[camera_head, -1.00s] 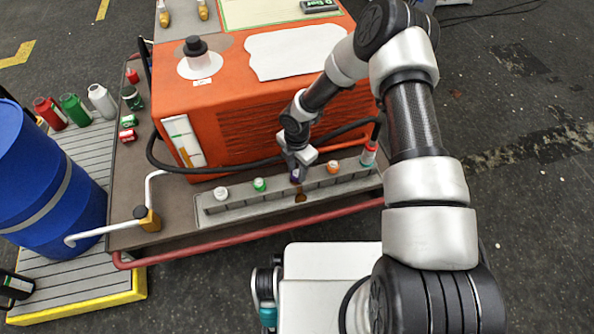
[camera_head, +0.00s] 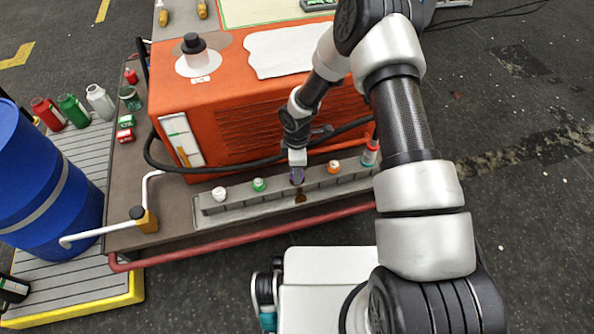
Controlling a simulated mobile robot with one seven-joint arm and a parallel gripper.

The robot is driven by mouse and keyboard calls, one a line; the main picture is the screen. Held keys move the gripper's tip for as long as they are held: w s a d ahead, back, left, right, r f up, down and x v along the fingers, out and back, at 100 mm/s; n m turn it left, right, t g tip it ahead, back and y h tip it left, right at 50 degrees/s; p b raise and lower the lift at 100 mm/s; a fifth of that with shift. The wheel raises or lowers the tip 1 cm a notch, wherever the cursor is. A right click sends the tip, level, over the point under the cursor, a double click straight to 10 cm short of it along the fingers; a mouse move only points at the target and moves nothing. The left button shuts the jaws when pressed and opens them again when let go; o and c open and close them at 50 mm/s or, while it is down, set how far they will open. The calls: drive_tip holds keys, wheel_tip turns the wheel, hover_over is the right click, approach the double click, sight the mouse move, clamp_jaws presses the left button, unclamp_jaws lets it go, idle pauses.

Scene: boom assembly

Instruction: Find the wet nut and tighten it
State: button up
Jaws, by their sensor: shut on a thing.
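A grey rail (camera_head: 235,208) runs along the front of the orange machine and carries a row of coloured nuts: white (camera_head: 219,193), green (camera_head: 259,184), dark purple (camera_head: 297,179), orange (camera_head: 334,167) and a teal one (camera_head: 369,157) at the right end. A brown wet-looking stain (camera_head: 301,197) marks the rail front just below the purple nut. My gripper (camera_head: 297,174) points down and is shut on the purple nut, which is partly hidden by the fingers.
The orange machine (camera_head: 250,125) stands close behind my gripper, with a black hose (camera_head: 230,168) along its front. A red pipe (camera_head: 240,233) runs before the rail. A blue barrel (camera_head: 40,190) and several bottles stand at left.

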idle(0.3)
drive_tip(key=o, duration=1.1)
drive_tip(key=shift+c, duration=0.2)
drive_tip(key=shift+r, duration=0.15)
wheel_tip(320, 180, up, 17)
drive_tip(key=p, duration=0.4)
drive_tip(key=shift+p, duration=0.4)
drive_tip(key=shift+r, duration=0.1)
